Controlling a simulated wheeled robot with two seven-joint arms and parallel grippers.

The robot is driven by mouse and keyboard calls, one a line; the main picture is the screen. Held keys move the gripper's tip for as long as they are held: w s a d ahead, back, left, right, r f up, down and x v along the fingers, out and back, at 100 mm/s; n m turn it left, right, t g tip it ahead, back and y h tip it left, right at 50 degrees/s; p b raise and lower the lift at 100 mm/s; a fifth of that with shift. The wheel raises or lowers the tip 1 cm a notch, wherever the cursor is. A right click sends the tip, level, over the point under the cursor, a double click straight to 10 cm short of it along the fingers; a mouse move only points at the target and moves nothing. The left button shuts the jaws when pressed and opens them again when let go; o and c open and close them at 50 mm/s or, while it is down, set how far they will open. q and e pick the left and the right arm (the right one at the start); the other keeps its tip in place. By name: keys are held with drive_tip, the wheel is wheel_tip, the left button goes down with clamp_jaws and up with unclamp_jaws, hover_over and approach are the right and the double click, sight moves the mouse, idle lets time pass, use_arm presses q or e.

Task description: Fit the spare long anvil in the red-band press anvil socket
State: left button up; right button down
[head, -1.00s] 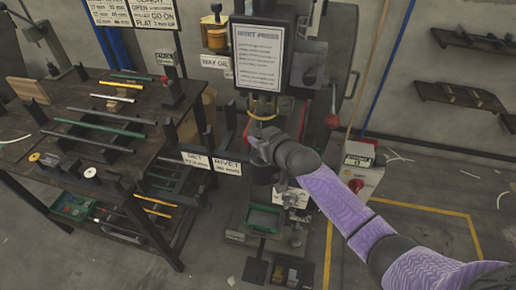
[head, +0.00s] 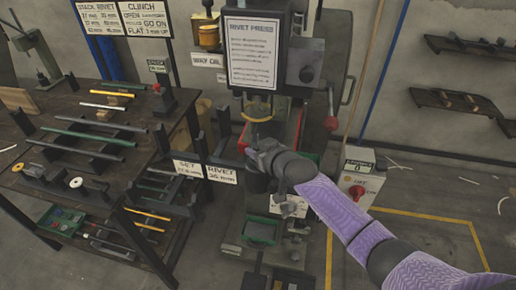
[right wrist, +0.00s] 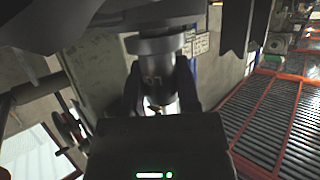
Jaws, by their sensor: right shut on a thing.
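The rivet press (head: 310,28) stands in the middle of the head view, with a printed sign on its front. My right gripper (head: 256,156) is in front of the press column, below the head and its yellow band. In the right wrist view the gripper (right wrist: 162,100) is shut on a grey metal cylinder (right wrist: 152,68) with a wider collar above and a brass-coloured tip below. I cannot tell whether this is the spare long anvil. The anvil socket is hidden or too dark to tell. No clear red band shows; a red part (head: 298,125) is beside the column. My left gripper is out of view.
A dark workbench (head: 20,205) with rods and small parts is at the left. Label plates (head: 222,175) stand close left of my gripper. A grey box with a red button (head: 356,190) is at the right. Floor beyond it is mostly clear.

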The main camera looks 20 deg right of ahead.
drive_tip(key=shift+c, duration=1.2)
unclamp_jaws()
drive_tip(key=p+v, duration=0.4)
drive_tip(key=v, duration=0.5)
drive_tip(key=shift+r+p, duration=0.2)
drive_tip(key=shift+p, duration=0.1)
drive_tip(key=shift+s, duration=0.45)
drive_tip(key=shift+r, duration=0.1)
